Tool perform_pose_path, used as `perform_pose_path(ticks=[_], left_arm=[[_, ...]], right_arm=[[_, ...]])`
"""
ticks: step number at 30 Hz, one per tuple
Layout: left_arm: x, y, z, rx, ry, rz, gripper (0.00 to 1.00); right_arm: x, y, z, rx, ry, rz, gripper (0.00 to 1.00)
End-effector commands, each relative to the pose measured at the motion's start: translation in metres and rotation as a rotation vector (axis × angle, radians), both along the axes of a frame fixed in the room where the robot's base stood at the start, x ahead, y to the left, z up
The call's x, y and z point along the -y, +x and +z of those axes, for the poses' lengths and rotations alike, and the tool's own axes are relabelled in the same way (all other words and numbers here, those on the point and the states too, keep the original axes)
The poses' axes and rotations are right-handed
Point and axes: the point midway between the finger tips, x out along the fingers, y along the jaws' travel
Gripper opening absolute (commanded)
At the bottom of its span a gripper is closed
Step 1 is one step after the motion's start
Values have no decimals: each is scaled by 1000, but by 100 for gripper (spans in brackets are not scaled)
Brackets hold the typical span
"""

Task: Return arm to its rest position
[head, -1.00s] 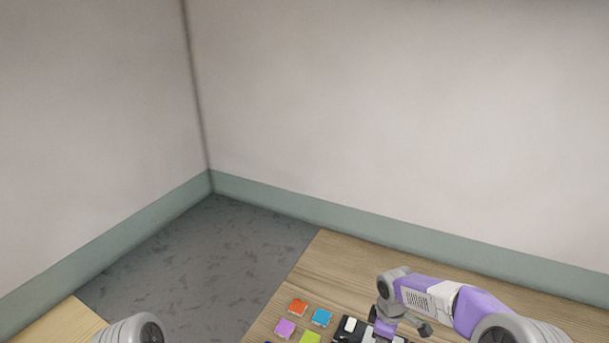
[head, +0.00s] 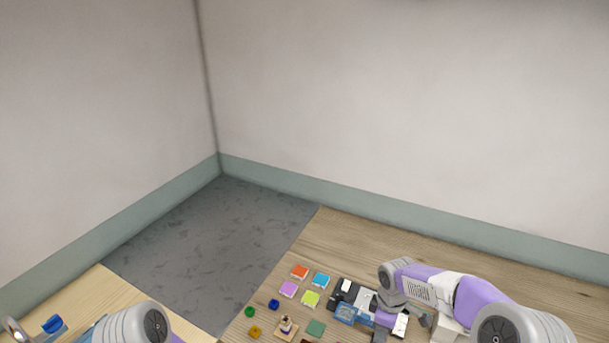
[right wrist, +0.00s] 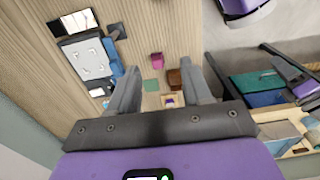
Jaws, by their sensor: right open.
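My right arm comes in from the right over the wooden table (head: 345,240). Its gripper (right wrist: 171,68) points down at the table in the right wrist view, fingers apart with nothing between them. In the head view the hand is partly hidden, beside a black-and-white device (head: 352,292) and a blue part (head: 350,314). I cannot make out any glass rods.
Several small coloured pieces lie nearer the front. A second wooden surface (head: 95,290) is at left, across grey floor (head: 210,235). Walls stand behind.

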Motion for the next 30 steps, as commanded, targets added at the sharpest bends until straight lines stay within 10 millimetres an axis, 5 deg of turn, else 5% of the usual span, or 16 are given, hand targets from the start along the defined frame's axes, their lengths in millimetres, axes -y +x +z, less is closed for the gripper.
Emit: perform_pose_path(ticks=[13,21,27,30], left_arm=[[0,0,0,0,0,-1,43],[0,-1,0,-1,0,0,43],[0,0,0,-1,0,0,43],[0,0,-33,-1,0,-1,43]], right_arm=[[-66,-64,-114,-76,240,-375,49],[-106,-156,-186,-182,351,-900,49],[-109,-228,-212,-218,316,-1310,49],[-108,-221,-244,-202,324,-1311,49]])
